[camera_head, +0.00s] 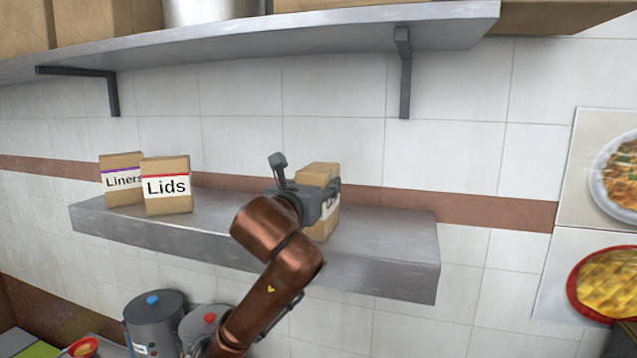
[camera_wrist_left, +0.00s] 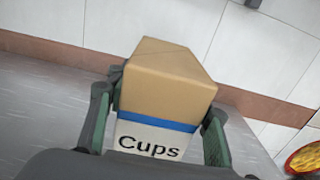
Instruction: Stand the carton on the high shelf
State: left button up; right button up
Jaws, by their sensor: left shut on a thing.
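The tan carton (camera_head: 321,171) is upright over the right half of the steel wall shelf (camera_head: 395,255). In the left wrist view the carton (camera_wrist_left: 165,85) has a blue stripe and a white label reading "Cups". My left gripper (camera_head: 312,203) is shut on the carton, with one finger on each side in the left wrist view (camera_wrist_left: 158,128). The carton's base looks at or very near the shelf top; I cannot tell whether it touches. My gripper hides part of its label. My right gripper is not in view.
A "Liners" carton (camera_head: 122,163) and a "Lids" carton (camera_head: 166,180) stand at the shelf's left end. A bracketed shelf (camera_head: 330,35) with boxes and a pot runs overhead. Lidded stockpots (camera_head: 154,318) stand below. The shelf's right end is clear.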

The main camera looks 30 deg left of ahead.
pick_arm(q)
jog(key=o, duration=1)
jog(key=shift+w+d+f, duration=0.1)
jog(key=shift+w+f, duration=0.05)
jog(key=shift+w, duration=0.3)
jog(key=o, duration=0.4)
jog(key=shift+s+r, duration=0.25)
jog(key=shift+s, duration=0.4)
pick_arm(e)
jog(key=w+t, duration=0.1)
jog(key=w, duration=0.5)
pick_arm(q)
jog(key=b+v, duration=0.4)
jog(key=v, duration=0.7)
jog(key=shift+s+f, duration=0.1)
jog(key=shift+s, duration=0.2)
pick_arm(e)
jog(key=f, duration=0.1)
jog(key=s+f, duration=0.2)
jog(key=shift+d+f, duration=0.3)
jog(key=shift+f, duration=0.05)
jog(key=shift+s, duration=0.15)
